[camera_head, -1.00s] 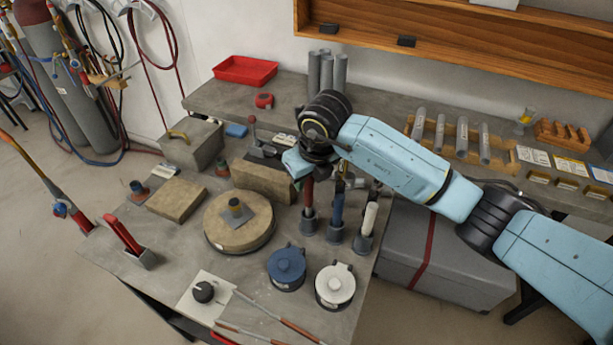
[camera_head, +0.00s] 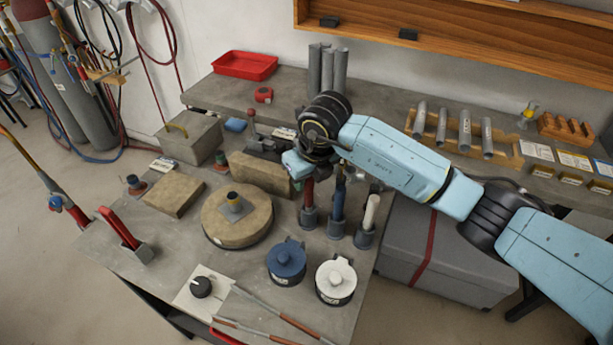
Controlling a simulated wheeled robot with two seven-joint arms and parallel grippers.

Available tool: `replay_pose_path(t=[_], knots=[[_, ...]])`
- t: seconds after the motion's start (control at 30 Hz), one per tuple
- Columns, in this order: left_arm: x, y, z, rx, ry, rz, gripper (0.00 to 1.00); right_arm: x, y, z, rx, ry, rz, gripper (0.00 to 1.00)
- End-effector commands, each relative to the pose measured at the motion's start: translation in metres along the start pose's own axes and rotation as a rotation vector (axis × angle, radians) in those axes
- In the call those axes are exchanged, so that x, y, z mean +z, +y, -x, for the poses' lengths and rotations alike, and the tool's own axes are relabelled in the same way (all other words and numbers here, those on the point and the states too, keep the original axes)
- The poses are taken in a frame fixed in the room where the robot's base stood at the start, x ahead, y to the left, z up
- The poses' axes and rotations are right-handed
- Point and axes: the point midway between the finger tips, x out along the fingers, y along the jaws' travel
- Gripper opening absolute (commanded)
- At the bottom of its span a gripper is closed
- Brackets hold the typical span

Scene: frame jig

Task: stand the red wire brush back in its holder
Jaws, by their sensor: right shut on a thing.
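The red wire brush (camera_head: 309,192) stands upright under my right gripper (camera_head: 302,174), its red handle partly covered by the gripper. My right gripper points down and is shut on the brush's upper part. The brush's lower end meets the leftmost dark grey holder (camera_head: 309,218); I cannot tell how deep it sits. A blue-handled tool (camera_head: 338,203) and a white-handled tool (camera_head: 371,211) stand in similar holders just to the right. My left gripper is not in view.
A blue lidded pot (camera_head: 286,262) and a white one (camera_head: 336,280) stand in front of the holders. A round tan block (camera_head: 225,222) lies to the left, and a tan brick (camera_head: 262,174) behind. A red-handled tool (camera_head: 119,227) stands at the bench's left edge.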

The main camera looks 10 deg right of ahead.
Motion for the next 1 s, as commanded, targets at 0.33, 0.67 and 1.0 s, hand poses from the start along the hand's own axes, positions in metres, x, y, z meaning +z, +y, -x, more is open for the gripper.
replay_pose_path(t=[0.33,0.67,1.0], knots=[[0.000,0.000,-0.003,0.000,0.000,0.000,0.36,-0.001,0.000,-0.003,0.000,-0.001,0.000,0.25],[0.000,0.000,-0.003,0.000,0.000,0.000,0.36,-0.001,0.000,-0.003,0.000,-0.001,0.000,0.46],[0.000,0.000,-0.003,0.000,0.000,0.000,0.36,0.000,-0.001,0.026,-0.002,-0.005,0.001,0.46]])
